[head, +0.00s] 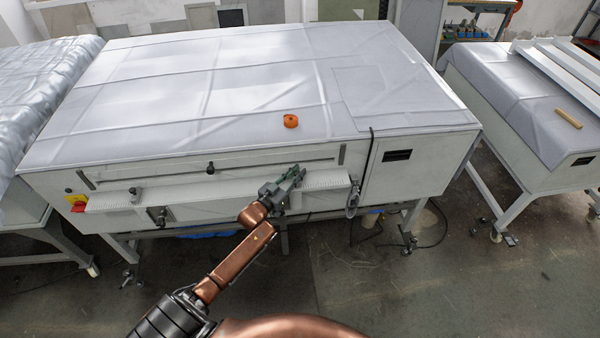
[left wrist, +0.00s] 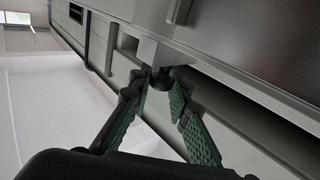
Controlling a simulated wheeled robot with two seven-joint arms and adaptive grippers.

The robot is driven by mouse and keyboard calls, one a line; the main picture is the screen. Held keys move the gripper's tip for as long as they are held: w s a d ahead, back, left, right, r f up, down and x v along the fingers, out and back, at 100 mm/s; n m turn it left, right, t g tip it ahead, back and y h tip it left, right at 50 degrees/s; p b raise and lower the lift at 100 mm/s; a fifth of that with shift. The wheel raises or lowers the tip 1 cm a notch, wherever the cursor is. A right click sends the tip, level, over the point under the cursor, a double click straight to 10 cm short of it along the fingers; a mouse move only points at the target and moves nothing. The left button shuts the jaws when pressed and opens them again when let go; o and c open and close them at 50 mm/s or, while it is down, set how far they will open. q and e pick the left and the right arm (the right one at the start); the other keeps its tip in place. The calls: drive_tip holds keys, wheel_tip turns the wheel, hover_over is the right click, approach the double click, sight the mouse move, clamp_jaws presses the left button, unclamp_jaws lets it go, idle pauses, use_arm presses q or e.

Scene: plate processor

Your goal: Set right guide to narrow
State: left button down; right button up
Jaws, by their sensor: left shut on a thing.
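The plate processor (head: 130,150) is a long white machine with a feed ledge (head: 185,195) along its front. My left gripper (head: 297,175) reaches up to the right part of this ledge. In the left wrist view, its green-padded fingers (left wrist: 163,82) close around a small dark knob below a pale block, which I take to be the right guide (left wrist: 150,48). In the head view the gripper mostly hides this guide. Another small dark knob (head: 210,168) sits further left along the slot, apart from the gripper. My right gripper is not in view.
Dark fittings hang at the ledge's front, one at left (head: 160,215) and one at right (head: 352,200). A cable (head: 371,150) runs down the front. Covered tables stand on both sides. Floor (head: 470,290) at lower right is clear.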

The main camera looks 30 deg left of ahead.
use_arm(q)
drive_tip(key=c, duration=1.9)
unclamp_jaws()
drive_tip(key=shift+s+a, duration=0.15)
drive_tip(key=shift+a, duration=0.2)
drive_tip(key=shift+o, duration=0.5)
drive_tip(key=shift+d, duration=0.15)
drive_tip(key=s, duration=1.1)
drive_tip(key=shift+s+a, duration=0.35)
drive_tip(key=shift+a, duration=0.1)
